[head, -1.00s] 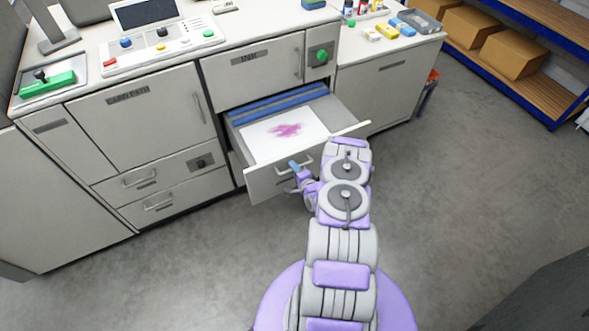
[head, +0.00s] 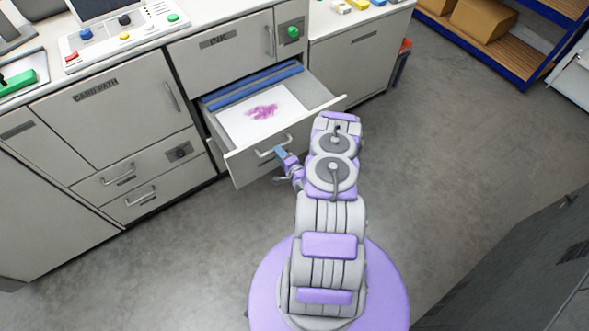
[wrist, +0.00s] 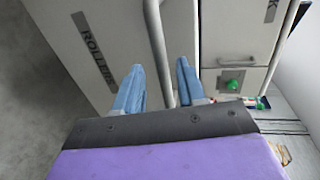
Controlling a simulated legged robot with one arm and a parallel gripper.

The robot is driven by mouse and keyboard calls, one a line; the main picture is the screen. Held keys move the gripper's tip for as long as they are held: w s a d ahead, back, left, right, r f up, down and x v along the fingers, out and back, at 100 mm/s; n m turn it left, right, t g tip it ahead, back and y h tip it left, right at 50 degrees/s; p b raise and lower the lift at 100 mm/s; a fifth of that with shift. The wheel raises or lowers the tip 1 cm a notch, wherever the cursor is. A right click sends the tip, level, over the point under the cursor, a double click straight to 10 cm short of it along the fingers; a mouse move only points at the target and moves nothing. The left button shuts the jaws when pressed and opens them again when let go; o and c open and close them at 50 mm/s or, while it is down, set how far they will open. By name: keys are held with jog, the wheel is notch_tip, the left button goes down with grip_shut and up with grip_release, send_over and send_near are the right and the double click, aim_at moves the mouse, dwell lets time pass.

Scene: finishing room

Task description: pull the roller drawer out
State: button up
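The roller drawer (head: 262,158) is pulled out of the cabinet, below the INK door. Its ROLLERS label (wrist: 97,53) shows on the drawer front in the wrist view. A blue roller or bar and a white sheet with a pink blot lie inside. The drawer's bar handle (head: 269,152) is on its front; the handle also shows in the wrist view (wrist: 158,45). My gripper (head: 281,153) is at the handle. In the wrist view, my gripper's blue fingers (wrist: 158,88) stand apart, with the handle between them and gaps visible beside it.
The INK door (head: 225,50) is shut above the drawer. A green knob (head: 293,32) is on the panel beside it. The CARD PATH door (head: 105,100) and two small drawers are shut on the left. Grey floor (head: 430,150) is open to the right; a dark cabinet (head: 530,260) stands at lower right.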

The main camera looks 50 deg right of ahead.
jog(key=p+v, duration=0.2)
jog(key=v, duration=1)
jog(key=shift+s+p, duration=0.3)
jog(key=shift+s, duration=0.1)
jog(key=shift+a, duration=0.1)
